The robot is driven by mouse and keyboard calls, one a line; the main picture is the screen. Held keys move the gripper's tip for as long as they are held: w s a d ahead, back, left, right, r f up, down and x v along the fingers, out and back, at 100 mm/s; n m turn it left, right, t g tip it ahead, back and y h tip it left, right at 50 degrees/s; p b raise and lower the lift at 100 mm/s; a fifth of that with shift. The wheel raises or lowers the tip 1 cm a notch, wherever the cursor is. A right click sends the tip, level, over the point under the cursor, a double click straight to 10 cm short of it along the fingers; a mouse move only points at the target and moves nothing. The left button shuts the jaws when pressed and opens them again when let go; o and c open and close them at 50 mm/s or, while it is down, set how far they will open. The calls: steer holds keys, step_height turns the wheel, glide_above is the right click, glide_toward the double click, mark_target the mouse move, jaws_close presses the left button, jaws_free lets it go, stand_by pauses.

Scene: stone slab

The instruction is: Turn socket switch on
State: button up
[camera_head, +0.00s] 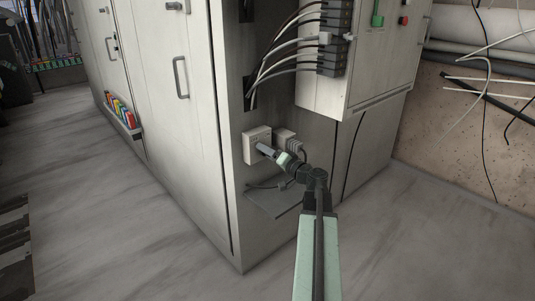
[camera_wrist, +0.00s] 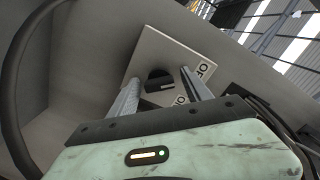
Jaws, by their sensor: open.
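The socket switch (camera_head: 256,143) is a pale square box on the side face of the grey cabinet in the head view. In the wrist view its light plate (camera_wrist: 152,52) shows a dark round knob (camera_wrist: 159,80) and partly hidden "OF" and "O" lettering. My gripper (camera_head: 264,149) reaches up to the front of the switch. In the wrist view my gripper (camera_wrist: 160,92) is open, one finger on each side of the knob. I cannot tell whether the fingers touch it. The lower part of the plate is hidden by my gripper.
A pale plug or socket (camera_head: 288,141) with a cable sits just right of the switch. A small dark shelf (camera_head: 272,205) juts out below. Bundled cables (camera_head: 290,50) hang above. The grey floor (camera_head: 130,220) is open to the left.

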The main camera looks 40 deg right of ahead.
jaws_close()
steer(key=shift+m, duration=0.4)
steer(key=m, duration=0.7)
steer(key=shift+f+m, duration=0.15)
steer(key=shift+m, duration=0.15)
steer(key=m, duration=0.3)
steer(key=shift+m, duration=0.3)
steer(key=shift+f+m, duration=0.1)
steer(key=shift+m, duration=1.8)
